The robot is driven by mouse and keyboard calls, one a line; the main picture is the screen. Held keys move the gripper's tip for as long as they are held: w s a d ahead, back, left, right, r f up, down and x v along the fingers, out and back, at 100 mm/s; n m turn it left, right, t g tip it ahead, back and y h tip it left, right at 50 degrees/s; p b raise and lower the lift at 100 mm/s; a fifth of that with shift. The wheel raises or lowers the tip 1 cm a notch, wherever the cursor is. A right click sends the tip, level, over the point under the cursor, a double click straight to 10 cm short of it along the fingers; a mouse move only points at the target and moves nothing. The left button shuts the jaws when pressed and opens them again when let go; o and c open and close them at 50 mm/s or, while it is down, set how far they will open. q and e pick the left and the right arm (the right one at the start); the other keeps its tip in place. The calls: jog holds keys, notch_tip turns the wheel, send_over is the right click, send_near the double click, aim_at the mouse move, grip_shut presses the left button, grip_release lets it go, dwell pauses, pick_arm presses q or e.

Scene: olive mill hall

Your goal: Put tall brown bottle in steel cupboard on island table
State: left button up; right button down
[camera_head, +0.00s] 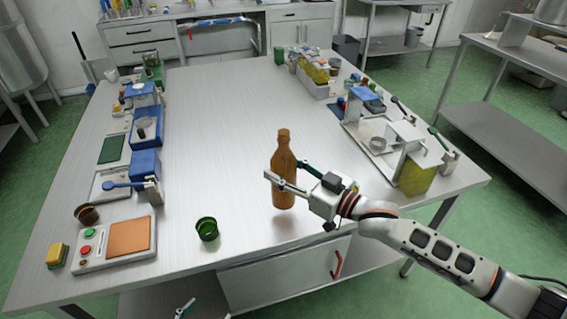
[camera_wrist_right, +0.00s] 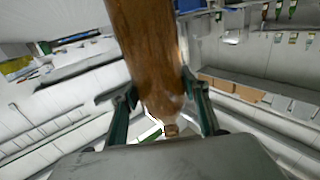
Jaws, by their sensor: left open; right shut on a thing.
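The tall brown bottle (camera_head: 284,160) is upright over the near middle of the island table (camera_head: 230,110). My right gripper (camera_head: 287,177) is shut around its body from the right. I cannot tell if its base touches the tabletop. In the right wrist view the bottle (camera_wrist_right: 150,60) runs between the two fingers of the right gripper (camera_wrist_right: 165,100). The steel cupboard (camera_head: 280,278) is below the near edge of the tabletop, with a red handle (camera_head: 337,265) at its right; its front looks closed.
A green cup (camera_head: 207,229) stands left of the bottle. A control box with an orange pad (camera_head: 128,237) and a brown cup (camera_head: 87,214) are at the near left. Blue devices line the left side. A tray with devices (camera_head: 385,150) is at the right. The table's middle is clear.

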jog(key=shift+f+b, duration=0.35)
jog(key=shift+f, duration=1.6)
jog(key=c, duration=1.1)
grip_release()
jog(key=shift+f, duration=0.2)
jog(key=shift+r, duration=0.15)
jog(key=v, duration=1.2)
jog(key=s+d+f+m+h, duration=0.2)
jog(key=s+d+f+h, duration=0.1)
jog(key=s+f, duration=0.3)
jog(key=s+d+f+m+h, duration=0.2)
jog(key=s+d+f+h, duration=0.2)
jog(key=f, duration=0.7)
jog(key=s+d+f+m+h, duration=0.2)
jog(key=s+d+f+h, duration=0.2)
jog(key=s+f, duration=0.4)
jog(key=shift+f, duration=0.35)
